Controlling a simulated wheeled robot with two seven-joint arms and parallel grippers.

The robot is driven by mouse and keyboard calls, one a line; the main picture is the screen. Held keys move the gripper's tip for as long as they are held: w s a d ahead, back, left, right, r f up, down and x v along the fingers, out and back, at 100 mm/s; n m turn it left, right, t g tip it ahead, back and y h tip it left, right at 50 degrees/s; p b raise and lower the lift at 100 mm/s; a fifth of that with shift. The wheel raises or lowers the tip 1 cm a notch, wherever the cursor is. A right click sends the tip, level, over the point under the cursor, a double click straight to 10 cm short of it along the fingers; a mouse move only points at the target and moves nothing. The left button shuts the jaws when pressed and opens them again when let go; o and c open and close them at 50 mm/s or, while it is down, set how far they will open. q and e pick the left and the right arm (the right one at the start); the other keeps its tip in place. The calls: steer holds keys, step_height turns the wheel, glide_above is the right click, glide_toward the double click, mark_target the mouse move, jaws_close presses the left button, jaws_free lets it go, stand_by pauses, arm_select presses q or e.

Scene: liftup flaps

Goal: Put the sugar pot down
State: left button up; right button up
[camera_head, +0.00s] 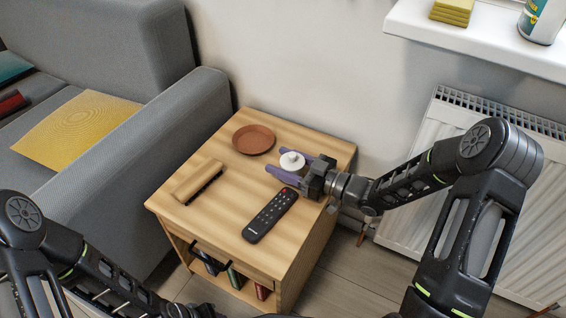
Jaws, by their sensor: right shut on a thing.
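The sugar pot (292,161) is small, white and round, with a knobbed lid. It is upright between the purple fingers of my right gripper (286,165), which is shut on it. The pot is over the back right part of the wooden side table (222,222). I cannot tell whether its base touches the tabletop, as the fingers hide its lower part. My left arm comes in at the bottom left, and its gripper is out of the frame.
A brown saucer-like dish (254,139) lies at the table's back, left of the pot. A black remote (270,215) lies in front. A tan block-like object with a dark edge (197,180) lies at left. A grey sofa (150,155) adjoins the table; a radiator (420,200) stands right.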

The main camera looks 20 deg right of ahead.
steer(key=shift+f, duration=0.15)
steer(key=o, duration=1.7)
steer(key=shift+c, duration=0.2)
steer(key=shift+r, duration=0.25)
steer(key=p+v, duration=0.3)
steer(key=v, duration=0.8)
steer(key=shift+s+d+p, duration=0.1)
steer(key=shift+p, duration=0.2)
steer(key=shift+s+d, duration=0.25)
steer(key=shift+s, duration=0.05)
